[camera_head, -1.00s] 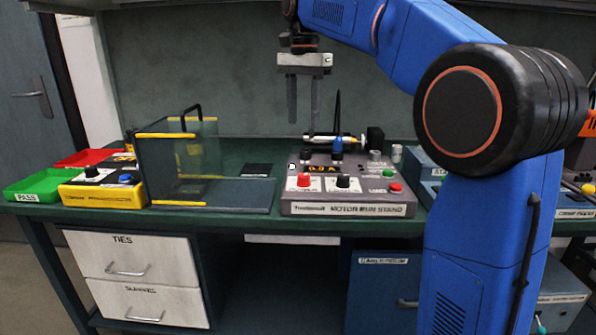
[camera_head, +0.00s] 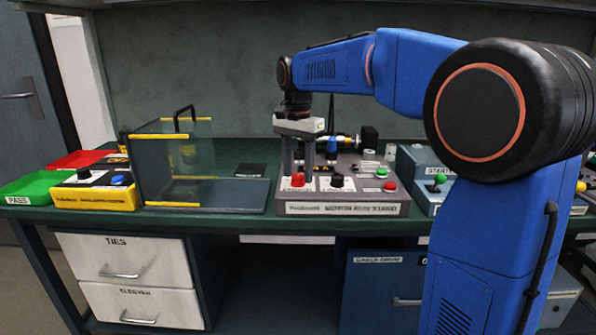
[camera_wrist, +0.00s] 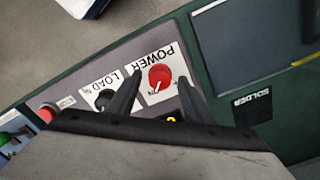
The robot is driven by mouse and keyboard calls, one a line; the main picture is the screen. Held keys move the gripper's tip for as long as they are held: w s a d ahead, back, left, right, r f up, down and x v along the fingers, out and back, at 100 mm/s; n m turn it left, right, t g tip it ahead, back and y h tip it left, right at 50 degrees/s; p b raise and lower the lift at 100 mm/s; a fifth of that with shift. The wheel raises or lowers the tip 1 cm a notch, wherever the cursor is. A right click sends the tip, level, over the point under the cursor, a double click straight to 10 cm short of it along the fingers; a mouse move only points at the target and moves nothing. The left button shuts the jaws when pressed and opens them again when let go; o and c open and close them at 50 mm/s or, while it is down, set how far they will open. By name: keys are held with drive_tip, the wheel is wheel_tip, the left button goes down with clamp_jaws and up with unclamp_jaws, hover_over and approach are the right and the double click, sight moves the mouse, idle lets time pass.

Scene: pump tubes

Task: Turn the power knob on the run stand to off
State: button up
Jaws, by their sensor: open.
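The run stand (camera_head: 345,209) is a grey box on the bench with a labelled front. Its red power knob (camera_head: 298,180) is at the left of the panel. In the wrist view the red knob (camera_wrist: 160,77) sits on a white plate marked POWER, and its pale mark points toward small lettering at the lower side, hard to read. My gripper (camera_head: 298,170) is open and points down at the knob. In the wrist view its two dark fingers (camera_wrist: 160,92) show on either side of the knob, with a gap to each. Whether the fingertips are level with the knob is unclear.
The black LOAD knob (camera_head: 337,180) is close beside the power knob, near one finger. A green button (camera_head: 381,173) and a red button (camera_head: 389,187) are at the panel's right. A clear guard box (camera_head: 180,165) with yellow edges stands to the left.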

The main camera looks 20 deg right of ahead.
drive_tip(key=shift+f, duration=0.25)
drive_tip(key=c, duration=1.1)
drive_tip(key=shift+o, duration=0.2)
